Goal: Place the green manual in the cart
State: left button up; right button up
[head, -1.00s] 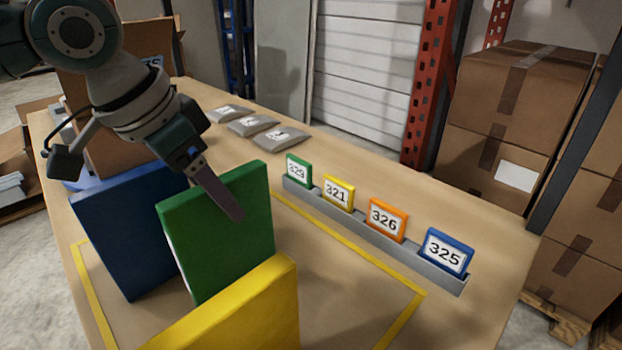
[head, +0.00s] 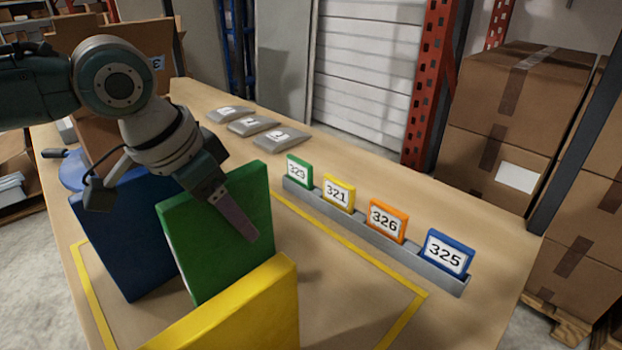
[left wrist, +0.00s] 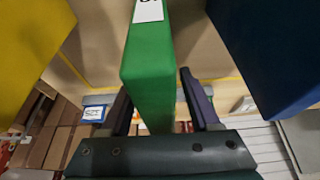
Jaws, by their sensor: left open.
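The green manual (head: 232,258) stands upright on the table between the blue manual and the yellow manual. My left gripper (head: 250,235) is at the green manual's upper part, with one finger showing in front of its face. In the left wrist view the open fingers of my left gripper (left wrist: 158,103) stand on either side of the green manual (left wrist: 152,62), with gaps visible beside it. A white label shows on the manual's spine there. The cart cannot be made out in these frames. My right gripper is not in view.
The blue manual (head: 125,240) and yellow manual (head: 250,315) stand close on either side. A grey rail (head: 400,249) holds small numbered cards to the right. Grey packets (head: 252,125) lie farther back. Cardboard boxes (head: 510,120) are stacked beyond the table (head: 350,160).

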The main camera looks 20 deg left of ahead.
pick_arm(q)
grip_shut()
dwell(0.6)
dwell(0.3)
